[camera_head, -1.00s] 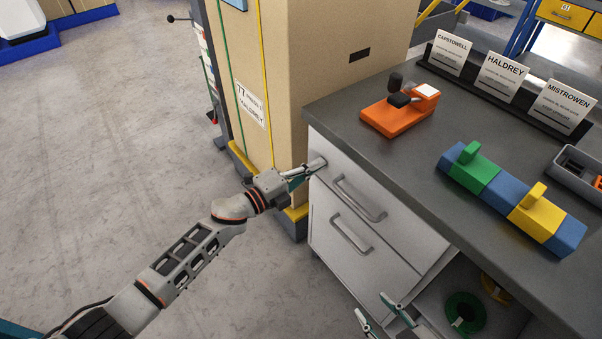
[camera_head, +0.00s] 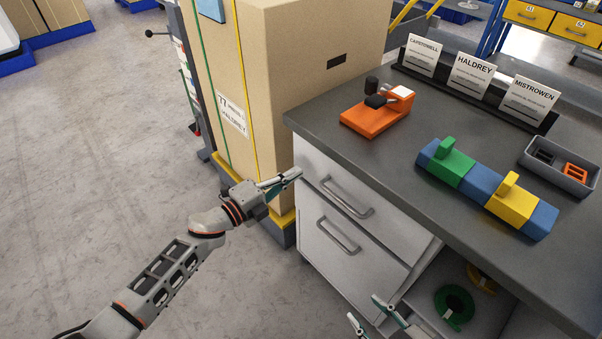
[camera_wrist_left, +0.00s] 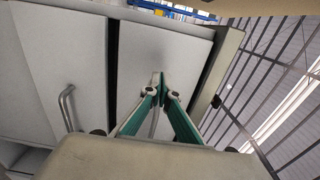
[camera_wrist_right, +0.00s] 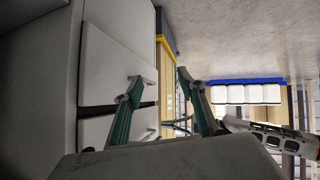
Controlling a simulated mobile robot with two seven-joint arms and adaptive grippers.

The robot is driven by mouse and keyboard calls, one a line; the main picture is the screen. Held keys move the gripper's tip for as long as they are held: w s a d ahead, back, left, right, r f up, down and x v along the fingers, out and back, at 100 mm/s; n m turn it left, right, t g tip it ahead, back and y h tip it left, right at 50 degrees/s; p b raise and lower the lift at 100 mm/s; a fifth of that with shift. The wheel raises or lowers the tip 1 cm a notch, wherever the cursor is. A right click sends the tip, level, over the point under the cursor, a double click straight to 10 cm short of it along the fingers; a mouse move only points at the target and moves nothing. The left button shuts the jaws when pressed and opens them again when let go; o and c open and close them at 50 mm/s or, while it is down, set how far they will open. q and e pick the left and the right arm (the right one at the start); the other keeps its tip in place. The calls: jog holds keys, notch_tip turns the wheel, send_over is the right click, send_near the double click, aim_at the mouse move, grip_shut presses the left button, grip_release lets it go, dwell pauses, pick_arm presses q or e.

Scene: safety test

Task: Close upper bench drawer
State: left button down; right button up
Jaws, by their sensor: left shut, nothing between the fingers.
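The upper bench drawer (camera_head: 325,178) has a white front with a bar handle (camera_head: 346,198), just under the dark worktop. Its front looks near the bench face in the head view; I cannot tell how far out it stands. My left gripper (camera_head: 298,173) is shut and empty, its tips at the left end of this front. Contact is unclear. In the left wrist view its closed fingers (camera_wrist_left: 160,82) lie before the drawer front (camera_wrist_left: 185,50) and partly cover the handle. My right gripper (camera_head: 363,307) is open and empty, low in front of the bench; it also shows in the right wrist view (camera_wrist_right: 155,85).
The lower drawer (camera_head: 330,248) has a similar handle. A tall cardboard box (camera_head: 285,85) stands left of the bench. The worktop (camera_head: 400,190) bears an orange device (camera_head: 372,118), coloured blocks (camera_head: 485,185), name signs and a grey tray (camera_head: 550,182).

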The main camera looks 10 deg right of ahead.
pick_arm(q)
jog(key=p+v, duration=0.1)
jog(key=v, duration=0.9)
jog(key=shift+s+a+p, duration=0.15)
jog(key=shift+a+p, duration=0.05)
jog(key=shift+p, duration=0.1)
pick_arm(e)
jog(key=shift+s+d+f, duration=0.1)
jog(key=shift+s+d, duration=0.1)
jog(key=shift+s, duration=0.1)
